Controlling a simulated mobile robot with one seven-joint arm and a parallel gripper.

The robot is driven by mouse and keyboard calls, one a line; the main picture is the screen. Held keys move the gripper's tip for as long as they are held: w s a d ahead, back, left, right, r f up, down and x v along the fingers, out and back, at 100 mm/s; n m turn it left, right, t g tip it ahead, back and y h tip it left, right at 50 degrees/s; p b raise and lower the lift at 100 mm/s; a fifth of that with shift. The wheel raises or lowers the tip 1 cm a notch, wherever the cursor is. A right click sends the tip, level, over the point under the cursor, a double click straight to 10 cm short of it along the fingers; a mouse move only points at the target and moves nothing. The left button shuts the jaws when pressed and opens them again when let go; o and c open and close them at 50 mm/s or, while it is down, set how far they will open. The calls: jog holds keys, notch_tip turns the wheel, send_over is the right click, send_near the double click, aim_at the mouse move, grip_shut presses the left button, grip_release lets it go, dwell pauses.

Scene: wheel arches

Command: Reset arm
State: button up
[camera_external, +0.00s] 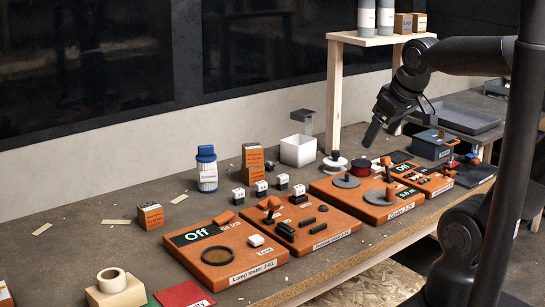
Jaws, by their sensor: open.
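My gripper (375,126) hangs from my arm at the right of the external view. It points down and to the left, above the right part of the workbench, and is apart from the things below it. Its fingers are dark and small in the picture, and nothing shows held between them. It is open.
Orange panels lie along the bench: one with a round lens (217,255), one with black parts (304,222), one with grey discs (366,196). A wooden shelf (381,39) holding bottles and boxes stands behind my gripper. A white bin (298,150) and blue-capped bottle (207,170) stand farther left.

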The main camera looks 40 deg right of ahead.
jog(key=shift+s+f+m, duration=0.7)
jog(key=shift+s+f, duration=0.05)
jog(key=shift+s, duration=0.25)
dwell(0.6)
